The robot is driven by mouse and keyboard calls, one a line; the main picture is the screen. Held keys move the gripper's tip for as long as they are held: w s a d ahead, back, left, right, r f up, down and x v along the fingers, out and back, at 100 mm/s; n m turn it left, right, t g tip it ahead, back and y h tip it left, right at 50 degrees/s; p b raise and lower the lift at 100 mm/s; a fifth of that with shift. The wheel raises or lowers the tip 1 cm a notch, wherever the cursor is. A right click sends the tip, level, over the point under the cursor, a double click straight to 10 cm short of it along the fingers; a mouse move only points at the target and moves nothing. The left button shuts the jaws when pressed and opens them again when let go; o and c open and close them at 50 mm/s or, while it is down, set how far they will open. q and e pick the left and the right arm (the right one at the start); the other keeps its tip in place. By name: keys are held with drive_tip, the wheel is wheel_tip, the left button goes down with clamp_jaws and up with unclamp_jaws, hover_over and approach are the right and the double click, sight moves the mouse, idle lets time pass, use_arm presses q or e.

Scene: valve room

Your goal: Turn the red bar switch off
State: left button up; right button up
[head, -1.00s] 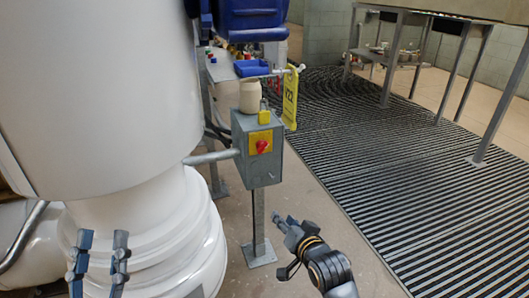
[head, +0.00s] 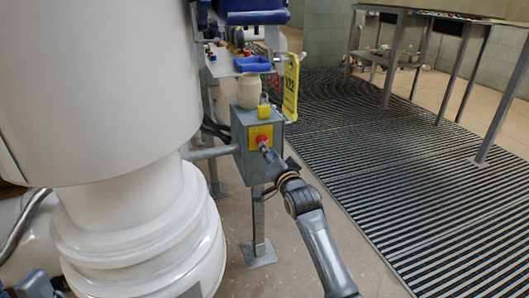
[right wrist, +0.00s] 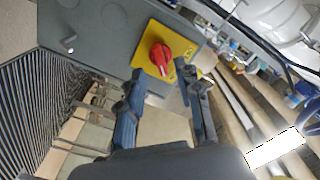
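The red switch (head: 262,142) sits on a yellow plate on the front of a grey metal box (head: 242,125) on a post. In the right wrist view the red switch (right wrist: 160,55) has a raised bar and sits on the yellow plate (right wrist: 176,43). My right gripper (head: 270,156) is in front of the box, close to the switch and partly covering it. In the right wrist view the right gripper (right wrist: 162,78) is open and empty, its fingers on either side below the switch. Contact cannot be told. Only parts of my left gripper (head: 35,285) show at the bottom left.
A large white vessel (head: 100,90) fills the left. A pipe (head: 212,152) joins the box. A beige jar (head: 248,92) and yellow padlock (head: 264,110) are on top of the box. Striped floor grating (head: 400,170) lies to the right.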

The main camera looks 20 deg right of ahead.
drive_tip(key=shift+w+b, duration=0.7)
drive_tip(key=shift+w, duration=1.55)
clamp_jaws()
